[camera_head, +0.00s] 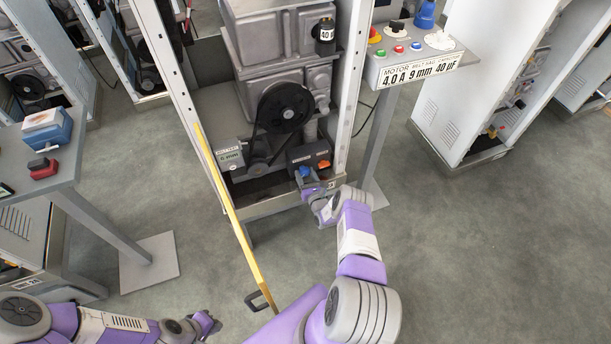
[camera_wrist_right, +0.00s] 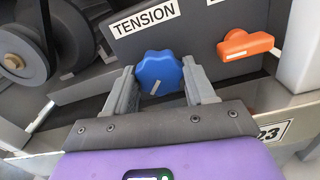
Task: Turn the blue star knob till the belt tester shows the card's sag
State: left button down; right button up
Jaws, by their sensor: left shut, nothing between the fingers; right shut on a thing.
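The blue star knob (camera_wrist_right: 159,72) sits below the TENSION label, with a white mark on its face pointing down-left. My right gripper (camera_wrist_right: 163,88) is shut on it, one finger at each side. In the head view the knob (camera_head: 304,171) shows just beyond my right gripper (camera_head: 313,188). The belt tester (camera_head: 230,155) stands left of the black belt (camera_head: 256,125); its small green display is too small to read surely. The card (camera_head: 420,72) on the grey stand gives 4.0 A, 9 mm and 40 µF, with 9 mm under belt sag. My left gripper (camera_head: 208,324) is shut and empty at the lower left.
An orange knob (camera_wrist_right: 246,44) is right of the blue one. A large black pulley (camera_head: 285,107) carries the belt above a smaller one. A yellow-edged door (camera_head: 232,215) stands open left of my right arm. A side table (camera_head: 62,172) is at left.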

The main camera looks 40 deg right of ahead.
jog(key=n, duration=0.5)
jog(key=shift+n, duration=0.3)
jog(key=n, duration=0.6)
jog(key=shift+n, duration=0.3)
dwell(0.4)
jog(key=o, duration=1)
